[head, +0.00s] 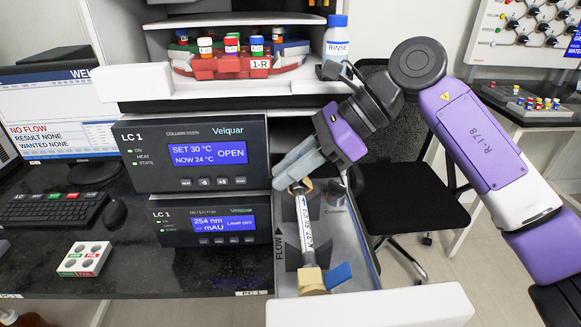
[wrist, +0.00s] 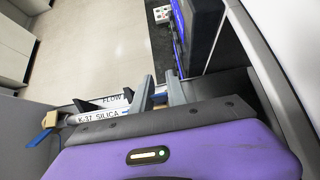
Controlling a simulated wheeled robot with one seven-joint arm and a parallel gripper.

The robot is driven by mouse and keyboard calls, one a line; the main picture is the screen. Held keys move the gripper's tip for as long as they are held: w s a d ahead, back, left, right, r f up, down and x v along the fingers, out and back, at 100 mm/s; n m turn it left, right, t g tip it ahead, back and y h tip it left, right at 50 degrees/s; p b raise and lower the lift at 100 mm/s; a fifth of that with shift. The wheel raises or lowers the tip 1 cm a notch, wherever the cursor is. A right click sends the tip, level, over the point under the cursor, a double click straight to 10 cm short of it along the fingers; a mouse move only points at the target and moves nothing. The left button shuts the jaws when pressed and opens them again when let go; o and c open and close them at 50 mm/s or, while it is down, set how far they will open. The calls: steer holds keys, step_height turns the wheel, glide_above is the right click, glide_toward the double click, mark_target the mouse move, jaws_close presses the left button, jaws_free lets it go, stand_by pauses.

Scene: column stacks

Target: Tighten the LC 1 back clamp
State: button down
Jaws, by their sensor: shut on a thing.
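The open LC 1 column oven drawer (head: 345,250) holds a white column (head: 305,225) marked K-37 SILICA, which also shows in the wrist view (wrist: 103,116). The column lies lengthwise beside the FLOW arrow. The front clamp, a tan block (head: 311,279), has a blue lever (head: 338,274) pointing out to the right. The back clamp (head: 300,187) shows only as a bit of tan at the column's far end. My gripper (head: 284,181) reaches down over it from the right. Its fingers (wrist: 160,95) are shut at the back clamp; its lever is mostly hidden between them.
The LC 1 oven panel (head: 209,153) reads OPEN, close to the left of my gripper. A RINSE bottle (head: 336,38) and a red vial rack (head: 232,66) stand above. A black chair (head: 405,205) is behind my arm. A white block with holes (head: 85,258) lies on the bench.

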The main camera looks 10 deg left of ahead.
steer(key=shift+a+h, duration=0.1)
steer(key=shift+h, duration=0.3)
steer(key=c, duration=1.3)
jaws_free()
steer(key=shift+f, duration=0.1)
